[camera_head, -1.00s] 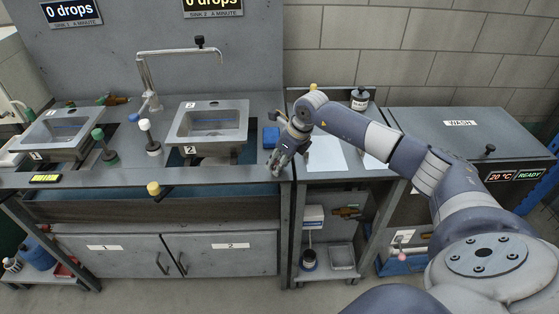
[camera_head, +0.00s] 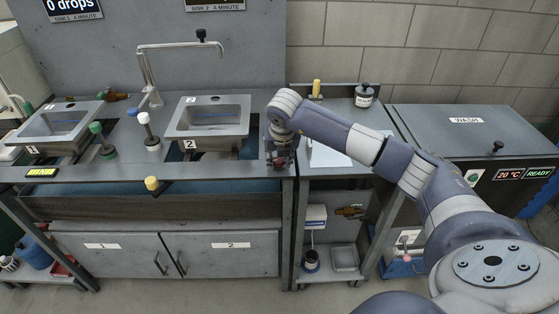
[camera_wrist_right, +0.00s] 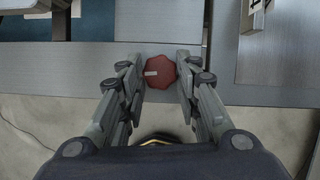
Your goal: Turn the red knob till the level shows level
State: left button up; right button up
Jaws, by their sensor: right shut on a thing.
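The red knob (camera_wrist_right: 160,72) shows in the right wrist view at the front edge of the grey bench, with a white mark on its left side. My right gripper (camera_wrist_right: 161,76) is shut on it, one finger at each side. In the head view my right gripper (camera_head: 280,158) points down at the bench's front right corner, and the knob is mostly hidden there. A small black strip with a yellow window (camera_head: 42,172), perhaps the level, lies at the bench's front left. Its bubble is too small to read. My left gripper is not in view.
Sink 2 (camera_head: 210,103) is just left of my right gripper, with sink 1 (camera_head: 28,138) further left. A tall tap (camera_head: 148,65) and several coloured knobs stand between them. A side bench (camera_head: 385,135) with a dark-lidded jar (camera_head: 364,95) is to the right.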

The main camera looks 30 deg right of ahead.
jog(key=shift+w+r+m+h, duration=0.2)
jog(key=shift+r+m+h, duration=0.1)
jog(key=shift+m, duration=0.4)
jog(key=o, duration=1.1)
jog(key=shift+c, duration=0.2)
jog(key=shift+s+f, duration=0.1)
jog(key=v, duration=1.2)
